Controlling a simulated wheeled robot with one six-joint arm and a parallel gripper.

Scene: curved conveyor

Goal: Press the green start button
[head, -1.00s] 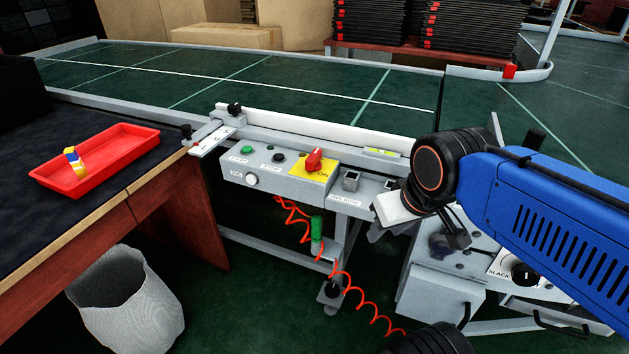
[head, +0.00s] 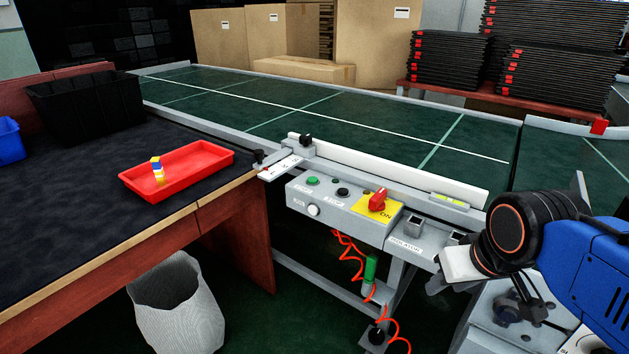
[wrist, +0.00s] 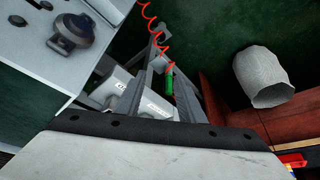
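The green start button (head: 312,181) is a small round button on top of the grey control box (head: 347,222) at the conveyor's near edge.
A dark-topped table (head: 60,215) with a red tray (head: 205,165) is left of the control box. A white bin (head: 180,310) stands below it. A red coiled cord and a green cylinder (head: 370,268) hang under the box. The green conveyor (head: 300,110) runs behind.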

